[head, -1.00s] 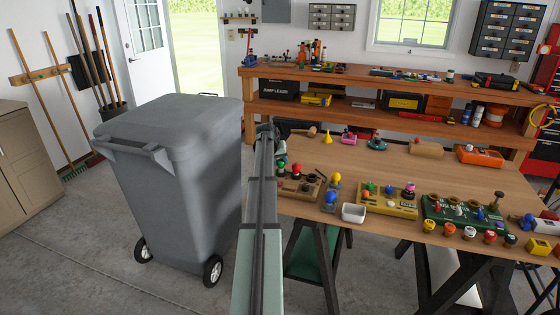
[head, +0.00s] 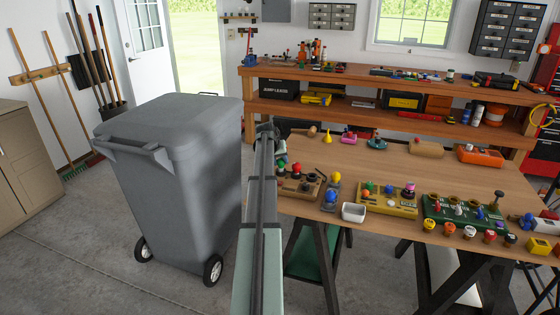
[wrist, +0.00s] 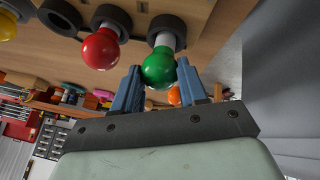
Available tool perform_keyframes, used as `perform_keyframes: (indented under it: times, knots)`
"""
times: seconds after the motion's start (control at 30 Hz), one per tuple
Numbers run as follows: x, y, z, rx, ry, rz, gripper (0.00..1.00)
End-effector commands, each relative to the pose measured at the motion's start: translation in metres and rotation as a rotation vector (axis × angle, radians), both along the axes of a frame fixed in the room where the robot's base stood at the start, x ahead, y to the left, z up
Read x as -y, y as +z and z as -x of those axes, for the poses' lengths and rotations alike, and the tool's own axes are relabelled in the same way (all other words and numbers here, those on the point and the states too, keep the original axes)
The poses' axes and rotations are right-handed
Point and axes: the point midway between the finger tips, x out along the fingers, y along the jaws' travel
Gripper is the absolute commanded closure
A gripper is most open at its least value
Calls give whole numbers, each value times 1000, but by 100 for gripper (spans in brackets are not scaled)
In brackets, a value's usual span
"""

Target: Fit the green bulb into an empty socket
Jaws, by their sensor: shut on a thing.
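The green bulb (wrist: 159,68) is between the two fingers of my gripper (wrist: 158,88) in the wrist view, and the gripper is shut on it. Its pale base points at a dark round socket (wrist: 168,24) in a wooden board; I cannot tell how deep the base sits. A red bulb (wrist: 100,49) stands in the neighbouring socket (wrist: 112,17). Another dark socket (wrist: 60,17) farther left looks empty. In the head view the wooden board (head: 311,190) is at the table's left end, and my arm hides the gripper's fingers.
A yellow bulb (wrist: 7,25) is at the wrist view's left edge. A large grey bin (head: 185,175) stands left of my arm.

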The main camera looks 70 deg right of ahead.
Motion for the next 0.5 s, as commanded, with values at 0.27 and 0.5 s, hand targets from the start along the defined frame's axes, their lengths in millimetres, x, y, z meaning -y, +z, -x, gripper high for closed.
perform_keyframes:
  times: [0.27,0.5]
  knots:
    - [0,-4,0,0,0,0,87]
    - [0,-8,0,0,0,0,87]
